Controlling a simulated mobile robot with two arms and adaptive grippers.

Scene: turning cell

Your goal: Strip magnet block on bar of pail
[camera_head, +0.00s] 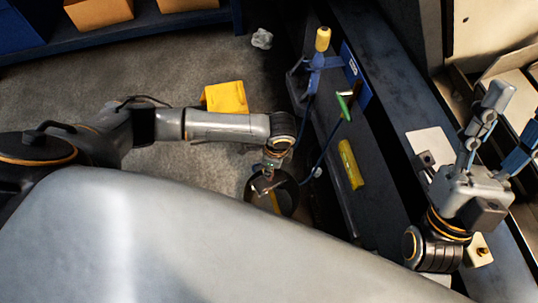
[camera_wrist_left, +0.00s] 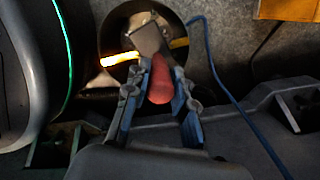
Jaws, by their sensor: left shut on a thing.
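My left gripper (camera_head: 271,162) is over the dark round pail (camera_head: 291,197) on the floor. In the left wrist view its blue-padded fingers (camera_wrist_left: 160,105) are shut on the red handle (camera_wrist_left: 160,80) of the grey magnet block (camera_wrist_left: 147,38). The block is at the pail's yellow bar (camera_wrist_left: 179,43), which shows on both sides of it; I cannot tell whether they touch. One stretch of the bar, at the left, glows brightly. In the head view the bar (camera_head: 275,204) is partly hidden. My right gripper (camera_head: 505,125) is open and empty, with its fingers spread, at the right.
A yellow box (camera_head: 226,97) stands on the floor behind my left arm. A dark bench (camera_head: 380,165) right of the pail bears a yellow-green object (camera_head: 350,165) and a blue holder with a yellow-handled tool (camera_head: 322,40). A blue cord (camera_wrist_left: 225,85) runs beside the pail. Grey floor lies open at left.

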